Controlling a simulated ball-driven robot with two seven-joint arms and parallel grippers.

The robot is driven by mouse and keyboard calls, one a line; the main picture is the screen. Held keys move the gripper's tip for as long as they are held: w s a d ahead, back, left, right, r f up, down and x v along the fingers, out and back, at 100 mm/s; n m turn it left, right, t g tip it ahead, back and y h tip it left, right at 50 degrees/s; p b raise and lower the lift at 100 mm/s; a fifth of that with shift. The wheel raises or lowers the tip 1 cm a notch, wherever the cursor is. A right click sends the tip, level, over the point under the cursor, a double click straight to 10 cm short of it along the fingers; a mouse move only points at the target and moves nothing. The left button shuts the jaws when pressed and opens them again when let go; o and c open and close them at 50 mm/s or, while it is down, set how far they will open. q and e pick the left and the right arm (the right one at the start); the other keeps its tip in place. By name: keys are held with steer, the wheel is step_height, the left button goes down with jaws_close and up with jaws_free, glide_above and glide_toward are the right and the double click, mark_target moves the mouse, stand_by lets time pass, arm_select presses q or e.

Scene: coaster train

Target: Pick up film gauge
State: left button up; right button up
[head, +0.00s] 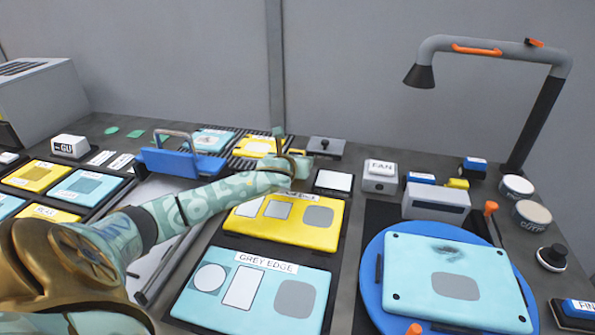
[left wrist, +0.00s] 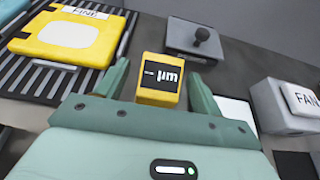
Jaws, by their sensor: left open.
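The film gauge (left wrist: 158,91) is a small yellow block with a black face reading "µm", in the middle of the left wrist view. My left gripper (left wrist: 158,74) is open, with one finger on each side of the gauge in that view. A gap shows between the gauge and each finger, so it is not gripped. In the head view my left gripper (head: 290,155) is at the back middle of the bench, and I cannot make out the gauge there. My right gripper is not in view.
A grey block with a black knob (left wrist: 203,42) stands just behind the gauge. The FAN box (head: 380,177) is to the right. A yellow panel (left wrist: 72,36) lies on a slatted rack to the left. A blue carrier with a handle (head: 180,160) stands left of the gripper.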

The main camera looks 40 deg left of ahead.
arm_select(q)
steer(key=shift+w+a+f, duration=0.15)
steer(key=shift+w+f, duration=0.15)
steer(key=shift+w, duration=0.05)
steer(key=shift+r, duration=0.15)
steer(key=shift+r, duration=0.1)
steer(key=shift+c, duration=1.2)
steer(key=c, duration=0.9)
steer(key=shift+c, duration=0.2)
